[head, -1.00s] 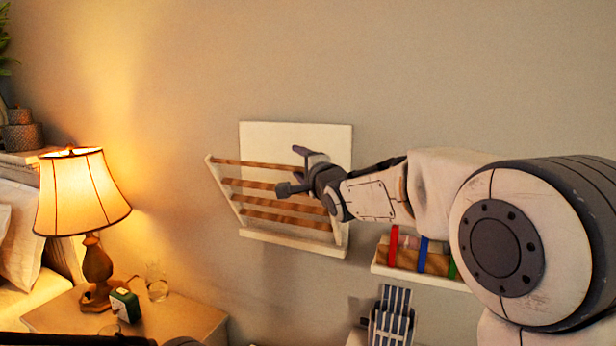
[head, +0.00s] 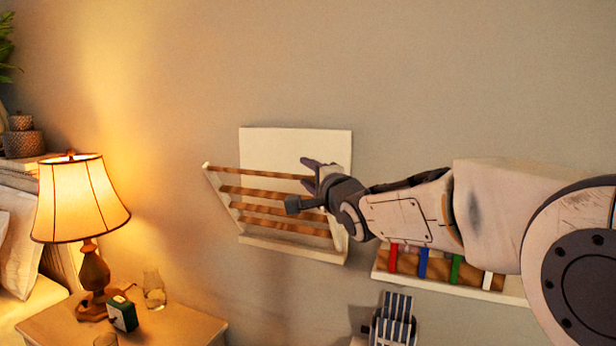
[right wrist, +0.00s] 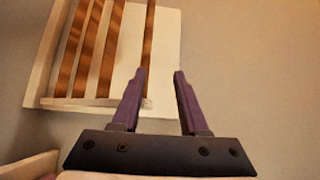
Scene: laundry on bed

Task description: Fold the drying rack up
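The drying rack is fixed to the wall, with a white back panel (head: 285,147) and a frame of several brown wooden rods (head: 262,190). The frame is tilted out from the panel at its top. My right gripper (head: 300,184) is at the right side of the frame, in front of the rods' right ends, and hides part of them. In the right wrist view its two purple fingers (right wrist: 160,72) are apart with nothing seen gripped between them. The rods (right wrist: 110,45) are up and left of the fingers there. My left gripper is out of view.
A white shelf (head: 450,285) with coloured items is on the wall below my right arm. A striped item (head: 394,318) is below it. A lit lamp (head: 80,200), a glass jar (head: 153,290) and a green box (head: 122,312) stand on the bedside table (head: 190,325).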

